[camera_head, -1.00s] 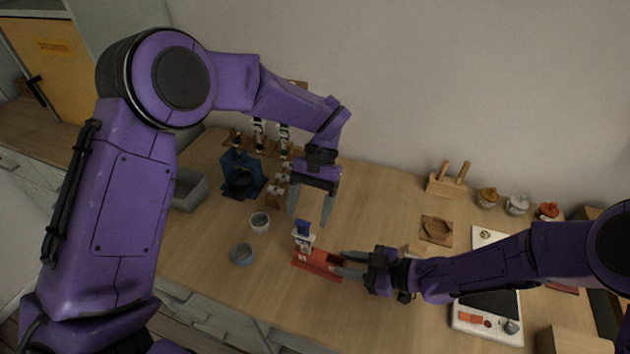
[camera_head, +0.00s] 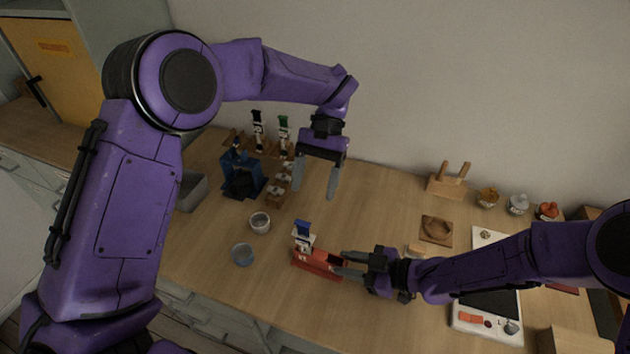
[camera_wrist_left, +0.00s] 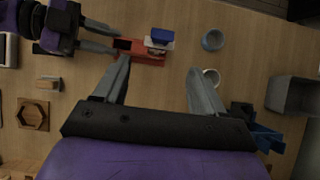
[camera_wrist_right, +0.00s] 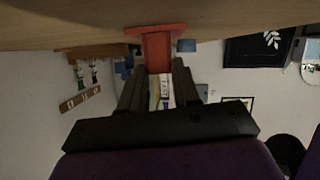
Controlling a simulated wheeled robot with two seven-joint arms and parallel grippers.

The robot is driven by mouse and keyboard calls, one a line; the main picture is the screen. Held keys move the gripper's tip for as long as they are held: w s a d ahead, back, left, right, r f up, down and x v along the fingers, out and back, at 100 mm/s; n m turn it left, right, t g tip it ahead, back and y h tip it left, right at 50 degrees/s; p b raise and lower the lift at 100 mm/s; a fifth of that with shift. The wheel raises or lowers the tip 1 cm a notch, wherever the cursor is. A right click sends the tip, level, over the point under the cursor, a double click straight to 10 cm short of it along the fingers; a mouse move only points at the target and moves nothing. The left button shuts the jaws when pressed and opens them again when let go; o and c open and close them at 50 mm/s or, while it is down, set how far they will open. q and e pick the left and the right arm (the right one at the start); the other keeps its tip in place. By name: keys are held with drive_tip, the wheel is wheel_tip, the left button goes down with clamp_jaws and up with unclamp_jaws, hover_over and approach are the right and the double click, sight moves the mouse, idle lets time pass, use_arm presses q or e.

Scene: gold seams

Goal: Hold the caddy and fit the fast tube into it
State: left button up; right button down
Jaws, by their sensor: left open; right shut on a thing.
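The red caddy (camera_head: 318,266) rests on the table at the front middle; it also shows in the left wrist view (camera_wrist_left: 150,59) and the right wrist view (camera_wrist_right: 157,50). A white tube with a blue cap (camera_head: 303,231) stands upright at the caddy's left end, its lower part hidden inside. My right gripper (camera_head: 346,263) is shut on the caddy's right end. My left gripper (camera_head: 315,194) is open and empty, above the table behind the caddy, clear of the tube. It also shows in the left wrist view (camera_wrist_left: 160,75).
Tubes with a black cap (camera_head: 257,116) and a green cap (camera_head: 284,122) stand at the back left, near a blue holder (camera_head: 238,177). A white cup (camera_head: 260,222) and a grey-blue bowl (camera_head: 242,255) stand left of the caddy. The table behind the caddy is clear.

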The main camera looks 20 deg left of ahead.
drive_tip(key=shift+f, duration=0.1)
use_arm(q)
drive_tip(key=v, duration=0.7)
drive_tip(key=shift+r, duration=0.2)
drive_tip(key=shift+w, duration=0.15)
use_arm(e)
drive_tip(key=c, duration=0.7)
unclamp_jaws()
drive_tip(key=shift+c, duration=0.2)
drive_tip(key=shift+d, duration=0.1)
